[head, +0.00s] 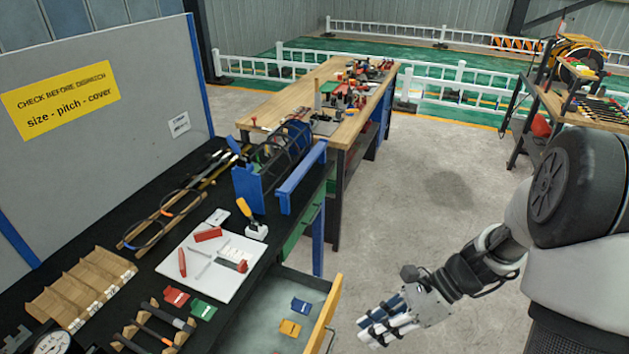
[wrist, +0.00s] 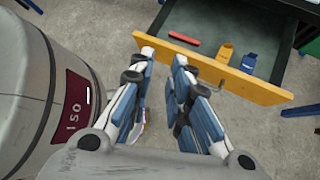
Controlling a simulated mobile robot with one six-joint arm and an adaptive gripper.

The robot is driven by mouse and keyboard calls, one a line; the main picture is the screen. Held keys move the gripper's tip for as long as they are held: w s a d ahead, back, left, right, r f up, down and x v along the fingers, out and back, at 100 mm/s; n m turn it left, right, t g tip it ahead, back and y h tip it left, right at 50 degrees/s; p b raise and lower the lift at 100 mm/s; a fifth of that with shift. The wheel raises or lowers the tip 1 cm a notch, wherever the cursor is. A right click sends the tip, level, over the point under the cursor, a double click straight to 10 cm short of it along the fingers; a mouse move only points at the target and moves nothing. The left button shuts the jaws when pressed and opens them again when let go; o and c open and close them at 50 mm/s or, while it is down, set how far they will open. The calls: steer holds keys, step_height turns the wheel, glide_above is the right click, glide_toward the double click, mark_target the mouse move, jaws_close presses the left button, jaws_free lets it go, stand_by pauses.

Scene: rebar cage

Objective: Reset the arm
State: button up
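My gripper (head: 372,332) hangs at the lower right of the head view, over the bare concrete floor, to the right of the open drawer. My arm comes down to it from the right edge. In the wrist view the fingers of my gripper (wrist: 164,58) are apart, with floor and part of the drawer front seen between and past them. Nothing is held between the fingers.
An open drawer with a yellow front (head: 323,316) sticks out from the black bench (head: 95,235); blue, yellow and red pieces lie inside. A white board with tools (head: 190,250) lies on the bench.

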steer(key=s+d+r+n+t+h, duration=0.1)
steer(key=s+r+n+t+h, duration=0.2)
steer(key=s+r+n, duration=0.3)
steer(key=s+d+r+n+t+h, duration=0.1)
steer(key=s+r+n+t+h, duration=0.2)
steer(key=r+n, duration=0.8)
steer(key=s+n+h, duration=0.2)
steer(key=n+h, duration=0.1)
steer(key=shift+s, duration=0.35)
steer(key=shift+r, duration=0.1)
